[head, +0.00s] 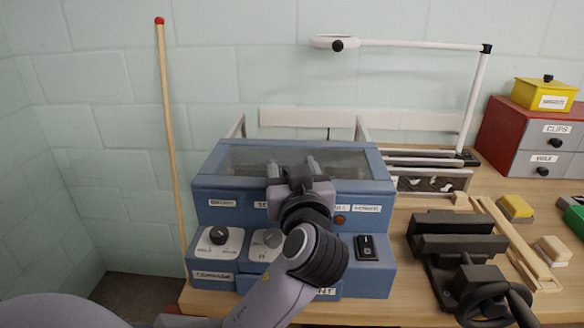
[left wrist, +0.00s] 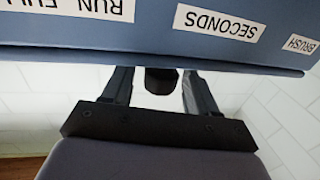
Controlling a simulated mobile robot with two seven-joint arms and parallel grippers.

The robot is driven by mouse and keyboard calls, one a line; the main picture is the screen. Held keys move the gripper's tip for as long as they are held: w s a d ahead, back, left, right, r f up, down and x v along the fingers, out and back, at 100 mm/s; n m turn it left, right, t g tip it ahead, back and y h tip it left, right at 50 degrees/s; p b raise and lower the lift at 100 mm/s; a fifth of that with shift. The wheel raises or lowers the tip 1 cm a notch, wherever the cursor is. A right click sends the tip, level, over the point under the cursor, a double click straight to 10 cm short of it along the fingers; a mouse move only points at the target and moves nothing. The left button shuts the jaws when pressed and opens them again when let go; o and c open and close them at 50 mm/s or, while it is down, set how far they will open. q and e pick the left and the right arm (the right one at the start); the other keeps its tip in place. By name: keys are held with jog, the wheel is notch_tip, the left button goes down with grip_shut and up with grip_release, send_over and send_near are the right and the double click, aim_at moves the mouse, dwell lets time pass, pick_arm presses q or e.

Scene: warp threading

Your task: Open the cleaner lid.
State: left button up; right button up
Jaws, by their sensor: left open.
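The cleaner is a blue box (head: 375,215) on the bench, with labels, dials and a switch on its front. Its lid (head: 346,162), a clear pane in a blue frame, lies shut on top. My left gripper (head: 292,165) is open at the middle of the lid's front edge, with its fingers over the pane. In the left wrist view, the gripper (left wrist: 159,75) has a dark rounded part (left wrist: 160,80) between its spread fingers, perhaps the lid's handle. The blue edge (left wrist: 235,55) hides the fingertips there; contact cannot be told. My right gripper is out of view.
A black vise (head: 458,245) stands right of the cleaner. A white lamp arm (head: 420,43) reaches over the back. A red and grey drawer box (head: 508,135) stands at the far right. A wooden stick (head: 169,125) leans on the wall at left.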

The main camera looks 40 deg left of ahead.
aim_at(294, 159)
pick_arm(q)
grip_shut()
jog(key=shift+w+d+b+x, duration=0.1)
jog(key=shift+b+x, duration=0.05)
jog(key=shift+x, duration=0.6)
jog(key=shift+w+d+b+x, duration=0.1)
jog(key=shift+x, duration=0.6)
jog(key=shift+w+d+b+x, duration=0.1)
jog(key=shift+d+b+x, duration=0.05)
jog(key=shift+x, duration=0.6)
grip_release()
